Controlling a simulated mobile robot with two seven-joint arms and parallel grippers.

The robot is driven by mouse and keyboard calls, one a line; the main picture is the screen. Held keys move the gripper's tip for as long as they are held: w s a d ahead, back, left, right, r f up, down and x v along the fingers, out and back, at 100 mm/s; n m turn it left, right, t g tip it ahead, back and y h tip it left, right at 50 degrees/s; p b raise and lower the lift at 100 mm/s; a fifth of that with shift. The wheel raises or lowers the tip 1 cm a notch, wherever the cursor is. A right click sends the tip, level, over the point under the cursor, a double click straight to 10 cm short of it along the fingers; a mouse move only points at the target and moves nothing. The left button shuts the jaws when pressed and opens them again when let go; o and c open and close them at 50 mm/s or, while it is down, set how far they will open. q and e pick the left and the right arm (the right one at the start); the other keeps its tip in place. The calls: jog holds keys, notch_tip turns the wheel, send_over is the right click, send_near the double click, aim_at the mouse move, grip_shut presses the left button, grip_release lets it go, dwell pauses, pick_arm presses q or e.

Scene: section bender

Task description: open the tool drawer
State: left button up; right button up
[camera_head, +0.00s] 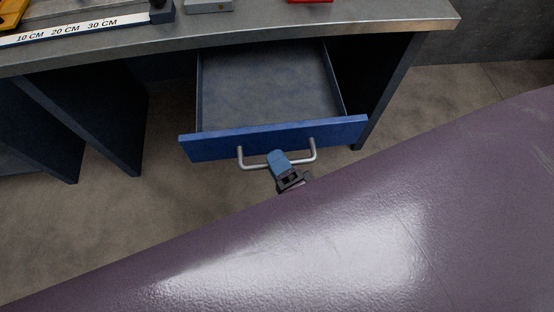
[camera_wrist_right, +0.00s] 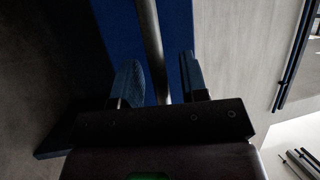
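The tool drawer (camera_head: 273,137) has a blue front and stands pulled out from under the workbench, with its bare grey inside showing. Its silver bar handle (camera_head: 256,168) is on the front. My right gripper (camera_head: 281,163) is at the handle, with one blue finger showing over the bar. In the right wrist view the handle bar (camera_wrist_right: 151,40) runs between the two fingers of my right gripper (camera_wrist_right: 162,78). My left gripper is not in view.
The grey workbench top (camera_head: 270,27) is above the drawer, with a marked ruler (camera_head: 75,29), a red object (camera_head: 310,1) and a grey block (camera_head: 208,5) on it. Dark bench panels stand left of the drawer. Bare floor (camera_head: 130,215) lies in front.

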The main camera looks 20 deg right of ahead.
jog(key=shift+s, duration=0.15)
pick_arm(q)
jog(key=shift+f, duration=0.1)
pick_arm(e)
jog(key=v, duration=1)
jog(key=shift+s+f, duration=0.15)
jog(key=shift+s, duration=0.15)
jog(key=a+f+n+g+y, duration=0.2)
jog(key=a+n+g+y, duration=0.25)
jog(key=n, duration=0.55)
pick_arm(q)
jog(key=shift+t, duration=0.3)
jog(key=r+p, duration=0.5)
jog(key=p, duration=0.1)
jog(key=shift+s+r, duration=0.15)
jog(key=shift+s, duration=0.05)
pick_arm(e)
jog(key=d+r+n+g+h, duration=0.1)
jog(key=d+n+g+h, duration=0.3)
jog(key=d, duration=1.4)
jog(key=n+h, duration=0.3)
jog(key=shift+w+d+r, duration=0.2)
jog(key=shift+w+d, duration=0.05)
jog(key=shift+d, duration=0.15)
